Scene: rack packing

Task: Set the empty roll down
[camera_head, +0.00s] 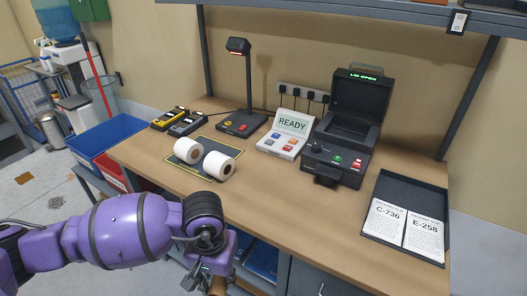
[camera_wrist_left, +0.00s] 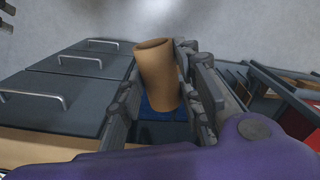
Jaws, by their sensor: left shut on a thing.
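My left gripper (camera_head: 211,275) is low in front of the workbench's near edge, at the bottom of the head view. In the left wrist view the left gripper (camera_wrist_left: 162,75) is shut on the empty roll (camera_wrist_left: 155,78), a bare brown cardboard tube held slightly tilted between the fingers. In the head view the roll is mostly hidden behind the gripper and the frame edge. My right gripper is not in view.
Two white rolls (camera_head: 219,165) lie on a dark mat (camera_head: 180,159) on the workbench (camera_head: 262,195). A blue bin (camera_head: 95,139) and a red bin (camera_head: 110,171) stand at the bench's left. A black machine (camera_head: 340,150) and dark tray (camera_head: 375,236) are right. Grey drawers (camera_wrist_left: 72,75) show in the wrist view.

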